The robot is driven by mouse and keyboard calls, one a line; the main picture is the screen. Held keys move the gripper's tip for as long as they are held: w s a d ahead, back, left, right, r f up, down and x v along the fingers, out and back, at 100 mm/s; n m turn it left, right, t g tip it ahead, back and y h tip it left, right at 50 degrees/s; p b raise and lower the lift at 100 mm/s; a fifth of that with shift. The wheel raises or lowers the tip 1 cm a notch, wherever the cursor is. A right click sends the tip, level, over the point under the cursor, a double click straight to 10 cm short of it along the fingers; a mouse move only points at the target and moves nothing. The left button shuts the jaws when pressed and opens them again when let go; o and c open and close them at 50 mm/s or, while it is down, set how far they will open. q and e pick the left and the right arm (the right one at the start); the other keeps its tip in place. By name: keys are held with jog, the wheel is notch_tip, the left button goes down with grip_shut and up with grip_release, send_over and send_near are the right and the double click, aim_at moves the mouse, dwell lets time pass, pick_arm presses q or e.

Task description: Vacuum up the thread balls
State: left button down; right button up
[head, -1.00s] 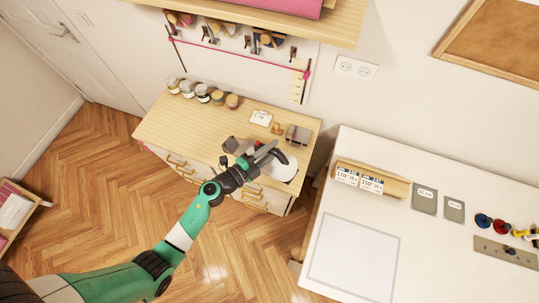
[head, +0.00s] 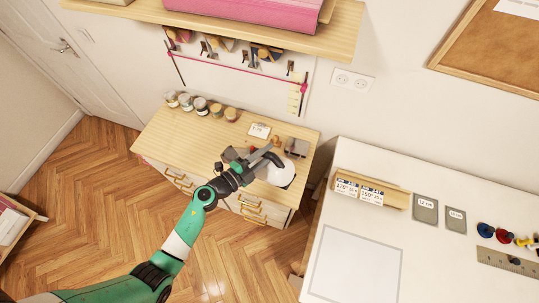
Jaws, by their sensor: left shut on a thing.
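My left gripper (head: 262,160) is over the right end of the wooden-topped drawer cabinet (head: 165,142). It is shut on a white, rounded thing with a dark handle, which looks like a handheld vacuum (head: 283,174). The gripper hides part of the handle. I cannot tell whether the vacuum touches the cabinet top. I cannot make out any thread balls in this view. My right gripper is not in view.
Several jars (head: 201,104) stand along the cabinet's back edge. A small white card (head: 259,130) and a grey block (head: 297,147) are close behind the gripper. A white table (head: 440,258) stands to the right. Wooden floor (head: 100,215) is open at left.

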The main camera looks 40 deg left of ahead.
aim_at(257, 149)
pick_arm(q)
jog(key=shift+s+a+f+b, duration=0.1)
jog(key=shift+a+f+b, duration=0.7)
jog(key=shift+a+b, duration=0.25)
jog(key=shift+s+a+f+b, duration=0.1)
jog(key=shift+a+f+b, duration=0.75)
jog(key=shift+b, duration=0.3)
jog(key=shift+a+f+b, duration=0.15)
jog(key=shift+f+b, duration=0.25)
jog(key=shift+f, duration=0.1)
notch_tip(257, 149, up, 7)
jog(key=p, duration=0.8)
jog(key=shift+f, duration=0.1)
